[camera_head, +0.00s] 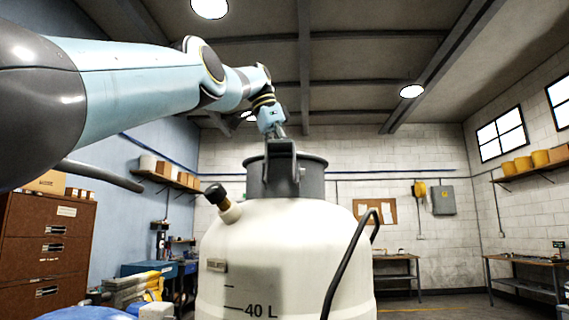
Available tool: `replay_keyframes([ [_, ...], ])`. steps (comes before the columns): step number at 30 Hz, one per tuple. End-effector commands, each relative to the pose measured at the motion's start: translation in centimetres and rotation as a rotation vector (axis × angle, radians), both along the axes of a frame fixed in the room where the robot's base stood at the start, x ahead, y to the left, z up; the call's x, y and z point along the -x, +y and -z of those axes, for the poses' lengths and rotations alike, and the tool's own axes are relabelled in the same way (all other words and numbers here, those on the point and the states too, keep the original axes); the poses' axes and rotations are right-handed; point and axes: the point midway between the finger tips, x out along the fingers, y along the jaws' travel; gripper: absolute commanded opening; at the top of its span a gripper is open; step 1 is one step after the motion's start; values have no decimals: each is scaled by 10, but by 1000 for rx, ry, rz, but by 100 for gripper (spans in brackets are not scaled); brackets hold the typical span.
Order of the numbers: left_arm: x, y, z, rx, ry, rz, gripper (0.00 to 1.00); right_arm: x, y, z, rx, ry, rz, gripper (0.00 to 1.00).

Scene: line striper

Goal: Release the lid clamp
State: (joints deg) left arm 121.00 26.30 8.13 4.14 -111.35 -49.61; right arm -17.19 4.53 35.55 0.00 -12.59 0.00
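A white tank (285,262) with a "40 L" mark stands in front of me. A dark grey collar (316,175) forms its top. A grey upright piece (281,165), which looks like the lid clamp, stands at the front of the collar. My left arm reaches in from the left. My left gripper (279,133) is right at the top of this piece. Its fingers are small and partly hidden, so I cannot tell whether they grip it or only touch it. My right gripper is not in view.
A black-capped fitting (222,201) sticks up from the tank's left shoulder. A black hose or handle (346,265) rises along its right side. Brown drawers (45,250) stand at left, workbenches (525,272) at right. The space above and right of the tank is clear.

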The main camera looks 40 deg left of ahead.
Motion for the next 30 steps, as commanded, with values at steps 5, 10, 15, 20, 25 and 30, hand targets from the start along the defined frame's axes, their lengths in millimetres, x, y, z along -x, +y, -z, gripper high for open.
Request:
replay_keyframes([
  [5, 1, 0, 3, 0, 2, -85, 1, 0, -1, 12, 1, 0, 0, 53],
  [10, 1, 0, 2, 2, 5, -87, 1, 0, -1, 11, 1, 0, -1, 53],
  [15, 1, 0, 2, 2, 6, -86, 48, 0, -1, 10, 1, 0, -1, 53],
  [20, 1, 0, 1, 1, 4, -85, 53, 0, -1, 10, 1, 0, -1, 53],
  [25, 1, 0, 1, 1, 3, -77, 53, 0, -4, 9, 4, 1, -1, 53],
  [30, 1, 1, -3, 2, 6, 13, 53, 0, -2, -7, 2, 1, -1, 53],
])
